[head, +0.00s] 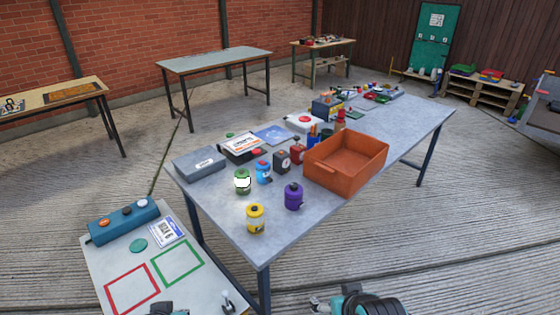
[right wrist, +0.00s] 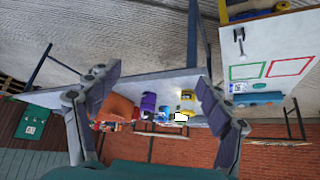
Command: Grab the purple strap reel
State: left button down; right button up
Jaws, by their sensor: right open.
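The purple strap reel (head: 293,196) stands upright on the grey table, left of the orange bin and right of the yellow reel. It also shows in the right wrist view (right wrist: 148,104), upside down, between my fingers and well beyond them. My right gripper (right wrist: 158,82) is open with nothing between its fingers. In the head view part of my right arm and gripper (head: 350,302) shows at the bottom edge, short of the table. A small part of my left gripper (head: 166,309) shows at the bottom edge; its fingers cannot be made out.
The orange bin (head: 346,162) stands close right of the reel. A yellow reel (head: 255,219), green reel (head: 242,181) and blue reel (head: 263,172) stand nearby. A low side table (head: 150,262) with red and green outlines is at front left. The table's front corner is bare.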

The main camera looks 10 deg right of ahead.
aim_at(293, 201)
jog(key=i+l+u, duration=0.1)
jog(key=i+l, duration=0.15)
jog(key=i+l+u, duration=0.1)
jog(key=l, duration=0.35)
jog(key=i+l+u, duration=0.1)
jog(key=i+l, duration=0.2)
jog(key=i+l+u, duration=0.1)
jog(key=l, duration=0.4)
jog(key=i+l+u, duration=0.1)
jog(key=i+l, duration=0.15)
jog(key=l, duration=0.15)
